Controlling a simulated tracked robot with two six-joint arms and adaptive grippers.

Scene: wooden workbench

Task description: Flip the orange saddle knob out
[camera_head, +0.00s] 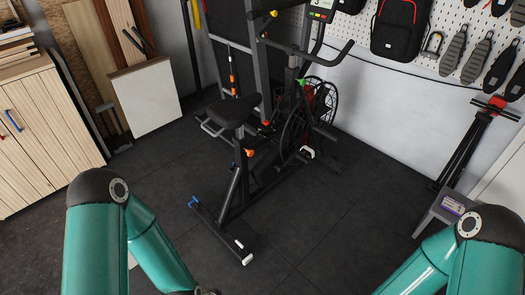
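An exercise bike stands upright on the dark floor in the middle of the view. Its black saddle (234,110) sits on a post on the near side. A small orange knob (249,153) sticks out from the right side of the seat post below the saddle. Whether it is folded in or out cannot be told at this size. Another orange-red knob (266,124) shows higher and to the right. My two teal arms reach in from the bottom left and bottom right, well short of the bike.
A wooden cabinet (40,140) and leaning boards stand left. A grey stool (445,208) and a folded black stand (470,145) are right. The floor before the bike is clear.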

